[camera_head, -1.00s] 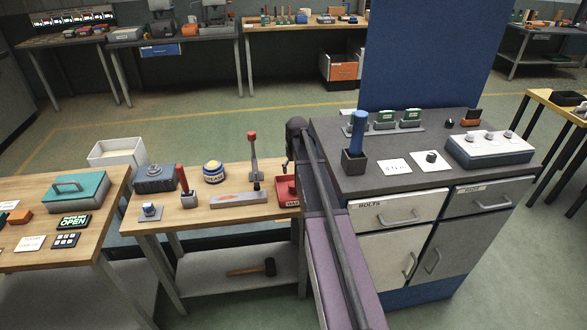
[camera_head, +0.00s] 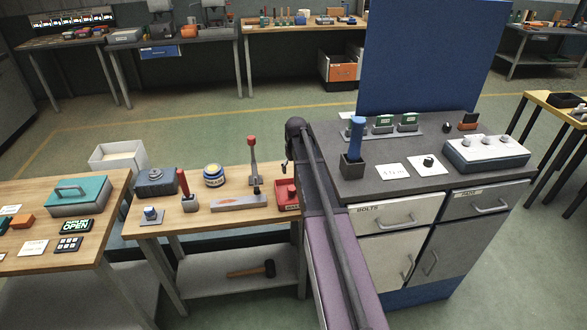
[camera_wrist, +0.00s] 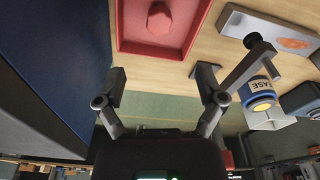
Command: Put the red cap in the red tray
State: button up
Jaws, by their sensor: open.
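The red tray (camera_head: 284,204) is at the right end of the low wooden bench, partly hidden by my arm in the head view. It also shows at the top of the wrist view (camera_wrist: 130,42), cut off by the frame edge. The red cap (camera_wrist: 172,22), a faceted red piece, lies inside the tray on its floor, and it shows small in the head view (camera_head: 291,190). My gripper (camera_wrist: 161,82) is open and empty, with its fingers apart from the cap and the tray. In the head view my gripper is mostly hidden behind my arm.
A red-knobbed lever (camera_head: 253,160) stands on the bench left of the tray. A grease tin (camera_head: 214,176) and a red-handled tool in a grey block (camera_head: 184,185) are further left. The grey cabinet (camera_head: 440,177) with a blue panel (camera_head: 430,60) stands right of my arm.

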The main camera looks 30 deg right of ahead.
jog(key=s+a+g, duration=0.1)
jog(key=s+a, duration=2.2)
jog(key=s, duration=0.1)
jog(key=shift+s, duration=0.25)
